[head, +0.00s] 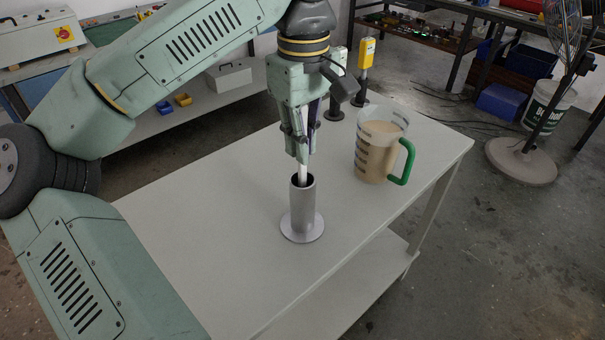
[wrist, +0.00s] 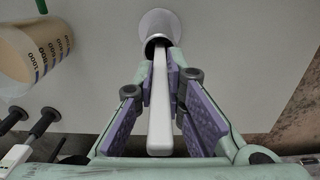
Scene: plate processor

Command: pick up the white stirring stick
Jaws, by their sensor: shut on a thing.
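The white stirring stick (wrist: 160,105) stands upright in a grey metal cylinder holder (head: 303,205) with a round base on the white table. In the head view a short piece of the stick (head: 303,172) shows between my fingertips and the holder's mouth. My gripper (head: 302,155) is directly above the holder, shut on the stick. In the wrist view the purple finger pads of my gripper (wrist: 162,70) close on it from both sides near the holder (wrist: 158,24). The stick's lower end is hidden inside the holder.
A measuring jug (head: 378,150) with a green handle and beige liquid stands right of the holder. Black posts, one carrying a yellow-and-white tool (head: 366,55), stand behind it at the table's far edge. The white table (head: 205,215) is clear to the left and front.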

